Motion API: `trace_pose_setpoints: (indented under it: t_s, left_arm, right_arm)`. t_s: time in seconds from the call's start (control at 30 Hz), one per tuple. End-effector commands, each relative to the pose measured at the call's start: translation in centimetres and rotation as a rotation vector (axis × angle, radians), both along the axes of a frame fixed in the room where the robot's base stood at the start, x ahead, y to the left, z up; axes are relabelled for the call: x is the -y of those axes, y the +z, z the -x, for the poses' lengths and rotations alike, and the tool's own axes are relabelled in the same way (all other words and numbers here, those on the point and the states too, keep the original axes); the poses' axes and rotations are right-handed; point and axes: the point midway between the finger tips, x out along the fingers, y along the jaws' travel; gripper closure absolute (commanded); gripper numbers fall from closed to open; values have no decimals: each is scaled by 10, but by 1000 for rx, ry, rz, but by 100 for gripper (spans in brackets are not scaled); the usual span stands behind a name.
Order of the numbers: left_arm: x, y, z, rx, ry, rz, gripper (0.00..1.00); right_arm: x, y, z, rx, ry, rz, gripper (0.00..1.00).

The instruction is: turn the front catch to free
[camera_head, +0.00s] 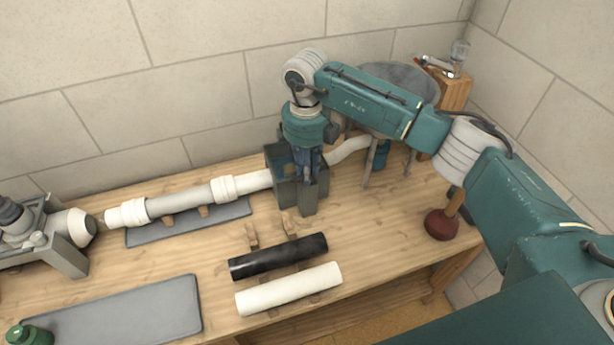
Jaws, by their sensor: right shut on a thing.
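A dark grey block-like holder (278,157) stands on the bench around the right end of the white pipe (180,200). My right gripper (308,178) points down at the front of this holder, its fingers between the holder's upright parts. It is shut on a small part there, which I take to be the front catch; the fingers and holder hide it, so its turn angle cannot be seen. My left gripper is not in view.
A black tube (278,256) and a white tube (288,289) lie in front. A grey stool-like thing (405,80), a plunger (441,224) and a wooden block (455,92) stand right. A grey machine (55,250) stands left, near a grey mat (120,310).

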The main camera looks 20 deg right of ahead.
Motion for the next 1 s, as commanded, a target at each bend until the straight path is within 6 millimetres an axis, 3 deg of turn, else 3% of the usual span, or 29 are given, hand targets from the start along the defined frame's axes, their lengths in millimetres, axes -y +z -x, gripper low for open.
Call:
trace_pose_setpoints:
  t_s: [0.1, 0.4, 1.0]
  left_arm:
    - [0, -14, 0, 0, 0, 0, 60]
    - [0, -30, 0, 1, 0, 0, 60]
    - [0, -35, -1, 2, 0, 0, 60]
  right_arm:
    - [0, -4, 1, -2, 97, 0, 100]
    - [1, -2, 1, -3, 272, 0, 100]
    - [2, 0, 1, -5, 351, 1, 100]
